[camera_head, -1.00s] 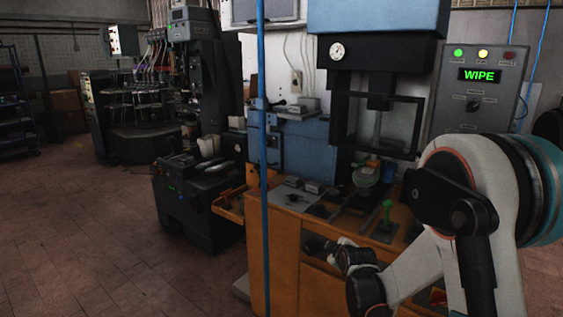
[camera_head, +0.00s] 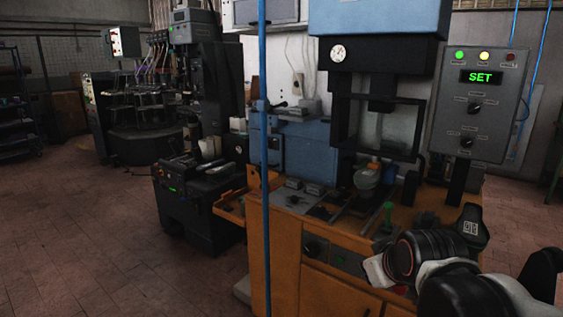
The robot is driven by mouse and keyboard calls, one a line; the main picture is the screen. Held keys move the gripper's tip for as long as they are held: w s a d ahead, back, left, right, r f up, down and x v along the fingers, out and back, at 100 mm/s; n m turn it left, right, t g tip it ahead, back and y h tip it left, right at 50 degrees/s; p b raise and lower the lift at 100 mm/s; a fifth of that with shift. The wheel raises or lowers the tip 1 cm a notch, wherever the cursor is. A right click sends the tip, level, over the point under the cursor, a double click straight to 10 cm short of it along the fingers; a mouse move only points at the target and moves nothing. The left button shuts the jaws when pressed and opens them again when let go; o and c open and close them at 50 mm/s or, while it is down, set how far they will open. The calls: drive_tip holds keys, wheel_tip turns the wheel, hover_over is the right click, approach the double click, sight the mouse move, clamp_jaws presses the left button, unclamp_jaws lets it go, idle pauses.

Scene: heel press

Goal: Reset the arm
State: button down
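My arm (camera_head: 450,277) is folded low at the lower right of the head view, in front of the orange press cabinet (camera_head: 283,255). Its dark rounded joint covers part of the cabinet front. I cannot make out the fingertips of my gripper, or whether it holds anything. The heel press (camera_head: 387,50) stands behind, with a dark frame around its working space. A pale rounded piece (camera_head: 367,178) sits below the press head. The control box (camera_head: 480,105) reads SET in green, with green and yellow lamps lit.
A green-knobbed lever (camera_head: 388,208) stands on the bench top near my arm. A thin blue vertical pole (camera_head: 265,150) crosses the view in front of the cabinet. Dark machines (camera_head: 195,195) stand to the left. The tiled floor (camera_head: 80,240) at left is clear.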

drive_tip(key=s+f+m+g, duration=0.1)
drive_tip(key=s+m, duration=0.2)
drive_tip(key=s, duration=1.1)
drive_tip(key=shift+s+d+f+m+g, duration=0.3)
drive_tip(key=shift+d+f+m, duration=0.1)
idle(6.2)
